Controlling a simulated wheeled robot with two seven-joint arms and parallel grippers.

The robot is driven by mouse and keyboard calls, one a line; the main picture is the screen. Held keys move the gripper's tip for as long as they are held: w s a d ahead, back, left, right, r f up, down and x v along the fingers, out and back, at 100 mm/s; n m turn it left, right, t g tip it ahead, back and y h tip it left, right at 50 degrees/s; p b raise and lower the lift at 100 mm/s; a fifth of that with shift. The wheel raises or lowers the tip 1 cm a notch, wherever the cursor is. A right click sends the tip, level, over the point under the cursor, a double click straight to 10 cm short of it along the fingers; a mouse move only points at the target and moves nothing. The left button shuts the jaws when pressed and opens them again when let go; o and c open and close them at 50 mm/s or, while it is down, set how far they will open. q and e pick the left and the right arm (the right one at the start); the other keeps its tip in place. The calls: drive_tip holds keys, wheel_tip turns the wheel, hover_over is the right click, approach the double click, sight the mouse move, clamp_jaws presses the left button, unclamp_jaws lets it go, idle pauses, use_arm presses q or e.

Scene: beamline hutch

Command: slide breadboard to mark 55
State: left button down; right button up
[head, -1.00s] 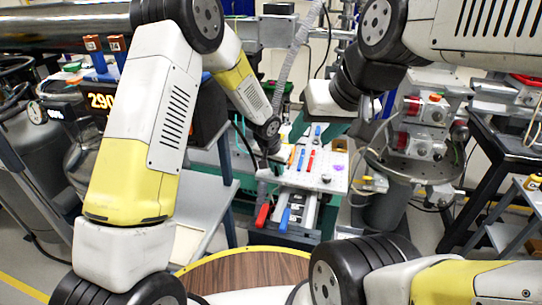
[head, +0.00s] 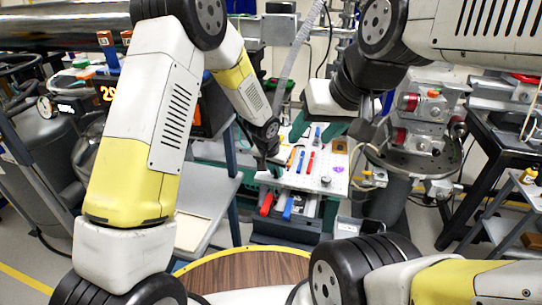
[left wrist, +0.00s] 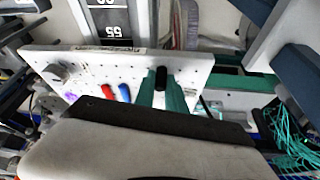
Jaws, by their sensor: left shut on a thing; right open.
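The breadboard (head: 322,187) is a white perforated plate on a rail bench, in the middle of the head view. It also shows in the left wrist view (left wrist: 135,65). A dark scale (left wrist: 112,22) with the number 55 lies just beyond the board's edge there. Its pointer cannot be made out. My right gripper (head: 317,126) is open and empty above the board's far side, its fingers spread.
Red (head: 311,162) and blue (head: 301,161) tools, a brown block (head: 340,146) and a knob (head: 326,180) are on the board. A red handle (head: 267,204) and a blue handle (head: 288,207) stick out below its near edge. A grey table (head: 205,205) stands at left.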

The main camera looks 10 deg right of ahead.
use_arm(q)
drive_tip(key=shift+w, duration=0.1)
drive_tip(key=c, duration=1.4)
unclamp_jaws()
drive_tip(key=v, duration=0.7)
drive_tip(key=shift+a+r, duration=0.1)
drive_tip(key=shift+r, duration=0.25)
drive_tip(key=shift+s, duration=0.25)
